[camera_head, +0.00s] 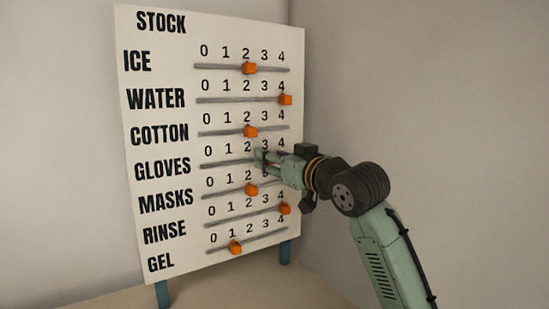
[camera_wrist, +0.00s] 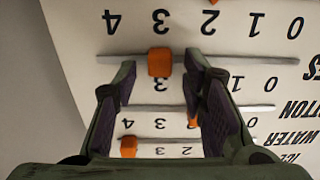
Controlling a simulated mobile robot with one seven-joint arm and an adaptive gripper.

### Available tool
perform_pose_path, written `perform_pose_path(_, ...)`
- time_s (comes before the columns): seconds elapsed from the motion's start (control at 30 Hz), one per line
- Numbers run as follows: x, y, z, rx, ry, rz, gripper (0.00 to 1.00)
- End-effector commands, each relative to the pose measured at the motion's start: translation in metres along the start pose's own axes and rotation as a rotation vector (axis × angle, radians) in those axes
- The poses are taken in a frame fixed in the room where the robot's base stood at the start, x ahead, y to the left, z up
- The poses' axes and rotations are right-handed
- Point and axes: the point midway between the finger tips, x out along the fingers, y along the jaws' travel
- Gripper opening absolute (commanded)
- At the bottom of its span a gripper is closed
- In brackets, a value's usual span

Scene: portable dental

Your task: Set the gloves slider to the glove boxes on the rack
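The white stock board (camera_head: 160,60) stands upright with rows of sliders numbered 0 to 4. The GLOVES row (camera_head: 162,167) is in its lower middle, and its rail (camera_head: 222,162) runs behind my gripper. My gripper (camera_head: 260,157) reaches it from the right and hides the knob there. In the upside-down wrist view, the orange gloves knob (camera_wrist: 160,62) sits by the 3. My gripper (camera_wrist: 158,66) is open, with one finger on each side of the knob and gaps visible. No rack or glove boxes show.
The cotton knob (camera_head: 251,132) above and masks knob (camera_head: 251,189) below are close to my gripper, both near 2. The water knob (camera_head: 286,100) and rinse knob (camera_head: 285,208) are at 4. A bare wall (camera_head: 430,80) lies to the right.

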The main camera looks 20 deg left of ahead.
Motion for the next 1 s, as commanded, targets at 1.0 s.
perform_pose_path(1.0, -0.0004, 0.0000, 0.0002, 0.000, -0.001, 0.000, 0.00)
